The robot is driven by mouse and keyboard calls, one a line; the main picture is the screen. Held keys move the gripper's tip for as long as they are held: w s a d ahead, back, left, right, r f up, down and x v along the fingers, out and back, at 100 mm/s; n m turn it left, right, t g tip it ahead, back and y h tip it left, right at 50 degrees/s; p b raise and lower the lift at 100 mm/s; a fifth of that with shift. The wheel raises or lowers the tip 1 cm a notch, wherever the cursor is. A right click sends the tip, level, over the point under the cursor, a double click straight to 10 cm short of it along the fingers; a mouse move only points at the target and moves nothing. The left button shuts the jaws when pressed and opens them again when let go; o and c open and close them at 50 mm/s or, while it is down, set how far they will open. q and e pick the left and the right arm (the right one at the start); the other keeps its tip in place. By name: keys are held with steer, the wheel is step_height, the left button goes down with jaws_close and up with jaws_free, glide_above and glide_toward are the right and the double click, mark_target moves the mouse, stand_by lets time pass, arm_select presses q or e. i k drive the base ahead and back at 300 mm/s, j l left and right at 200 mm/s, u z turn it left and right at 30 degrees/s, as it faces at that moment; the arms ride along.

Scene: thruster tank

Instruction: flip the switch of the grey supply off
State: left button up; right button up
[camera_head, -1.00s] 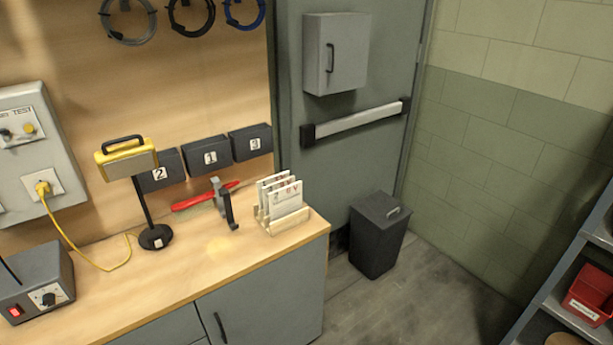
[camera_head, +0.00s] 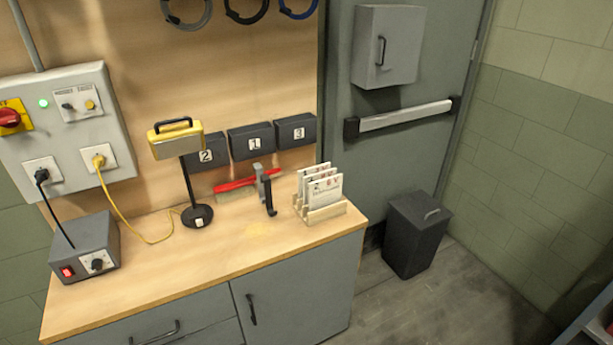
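The grey supply (camera_head: 84,249) is a dark grey box on the left end of the wooden worktop. Its front carries a red switch (camera_head: 67,271), which looks lit, and a knob (camera_head: 97,262) to the right of it. A black cord runs from the box up to a black plug (camera_head: 41,175) in the left wall socket. The picture is too small to tell the exact tilt of the switch. Neither of my grippers shows in this view.
A wall panel (camera_head: 73,130) with a red rotary switch (camera_head: 10,117) hangs above the supply. The worktop's front middle is clear.

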mark_target(66, 271)
steer(key=u, duration=1.65)
